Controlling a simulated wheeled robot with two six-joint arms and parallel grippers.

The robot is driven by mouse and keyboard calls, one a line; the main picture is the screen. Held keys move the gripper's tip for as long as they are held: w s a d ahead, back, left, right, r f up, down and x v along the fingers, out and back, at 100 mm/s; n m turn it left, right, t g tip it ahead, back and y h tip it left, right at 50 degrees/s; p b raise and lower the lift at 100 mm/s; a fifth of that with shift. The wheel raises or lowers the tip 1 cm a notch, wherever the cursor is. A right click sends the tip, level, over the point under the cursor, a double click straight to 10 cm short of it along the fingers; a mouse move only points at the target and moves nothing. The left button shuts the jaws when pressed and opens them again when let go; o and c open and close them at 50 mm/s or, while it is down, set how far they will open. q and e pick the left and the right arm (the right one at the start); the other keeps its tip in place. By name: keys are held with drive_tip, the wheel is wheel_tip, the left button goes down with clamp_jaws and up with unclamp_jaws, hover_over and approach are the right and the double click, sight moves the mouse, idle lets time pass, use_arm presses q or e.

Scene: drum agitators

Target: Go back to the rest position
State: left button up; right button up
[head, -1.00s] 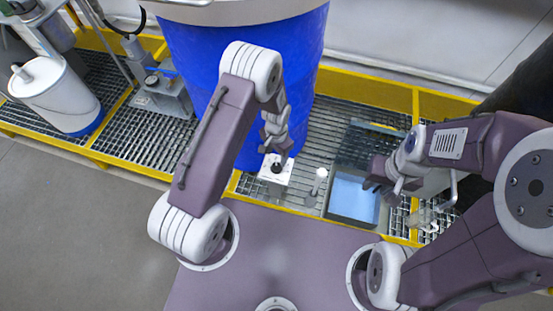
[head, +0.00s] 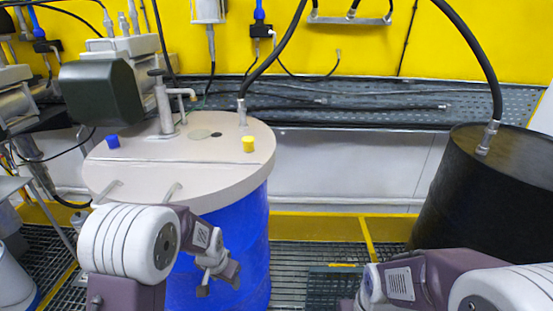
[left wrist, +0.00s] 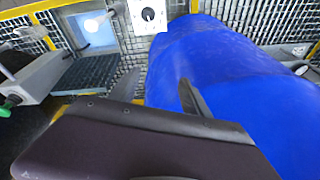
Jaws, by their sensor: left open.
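My left gripper (head: 219,280) is in front of the blue drum (head: 250,235) in the head view, its jaws apart and nothing visible between them. In the left wrist view, parts of my left gripper (left wrist: 125,108) stand out before the blue drum (left wrist: 220,65), which fills the right side. My left arm is bent, with its big white joint at the lower left of the head view. My right arm enters at the lower right of the head view; its gripper is cut off below the frame.
The blue drum has a beige lid (head: 215,160) with a motor (head: 100,92), pipes and caps. A black drum (head: 470,195) with a hose stands at the right. A white box with a black knob (left wrist: 148,15) and a bin (left wrist: 97,30) show in the left wrist view. Yellow-edged grating lies below.

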use_arm(q)
drive_tip(key=s+a+r+n+p, duration=0.2)
drive_tip(key=s+r, duration=0.6)
drive_tip(key=r, duration=0.2)
drive_tip(key=s+f+n+g, duration=0.1)
drive_tip(key=s+f+n, duration=0.1)
drive_tip(key=s, duration=0.6)
drive_tip(key=shift+a+f+n+g, duration=0.15)
drive_tip(key=shift+n+g, duration=0.15)
use_arm(e)
wheel_tip(320, 180, up, 4)
drive_tip(key=shift+r, duration=0.1)
drive_tip(key=shift+s, duration=0.1)
idle(1.5)
